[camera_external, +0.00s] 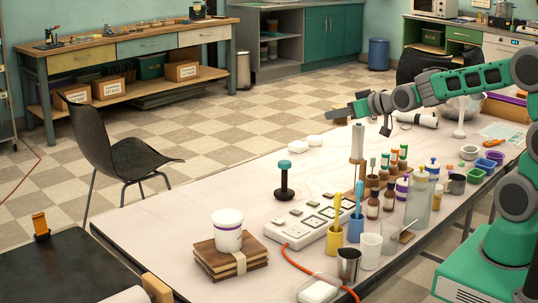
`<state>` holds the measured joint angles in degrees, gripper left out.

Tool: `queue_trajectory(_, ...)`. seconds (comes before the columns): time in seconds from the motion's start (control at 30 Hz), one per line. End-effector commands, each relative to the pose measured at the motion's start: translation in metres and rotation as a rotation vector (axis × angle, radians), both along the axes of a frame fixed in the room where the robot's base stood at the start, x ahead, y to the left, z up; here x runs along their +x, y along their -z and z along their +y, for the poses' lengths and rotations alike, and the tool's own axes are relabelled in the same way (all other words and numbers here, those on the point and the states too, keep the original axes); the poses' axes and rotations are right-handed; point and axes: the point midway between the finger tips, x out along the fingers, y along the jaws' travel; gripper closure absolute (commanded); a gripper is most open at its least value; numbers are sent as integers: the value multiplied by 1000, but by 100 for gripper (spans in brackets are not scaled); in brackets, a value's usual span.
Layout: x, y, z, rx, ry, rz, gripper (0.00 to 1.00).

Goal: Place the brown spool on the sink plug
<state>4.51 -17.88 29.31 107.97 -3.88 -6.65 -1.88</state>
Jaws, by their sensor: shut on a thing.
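My gripper (345,113) is at the end of the green arm, above the far side of the bench. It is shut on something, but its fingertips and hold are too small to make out. I cannot tell whether the gripper touches either. A black stemmed piece with a teal top (285,180) stands upright on the bench, left of the gripper. I cannot tell whether it is the sink plug, and no other plug is clear.
The bench (190,205) is clear at its left end. A white jar (228,231) stands on stacked brown boards. White lumps (297,147) lie behind.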

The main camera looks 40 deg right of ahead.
Motion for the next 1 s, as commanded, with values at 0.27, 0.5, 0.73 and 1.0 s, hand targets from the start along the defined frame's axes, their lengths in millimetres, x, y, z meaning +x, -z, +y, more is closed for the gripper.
queue_trajectory(0.27, -12, -1, 81, -1, -288, -7, 97)
queue_trajectory(0.5, 14, 6, 86, 0, -325, 0, 97)
queue_trajectory(0.73, 80, 35, 92, 0, -324, 0, 97)
queue_trajectory(1.0, 121, 85, 95, -1, -324, -3, 97)
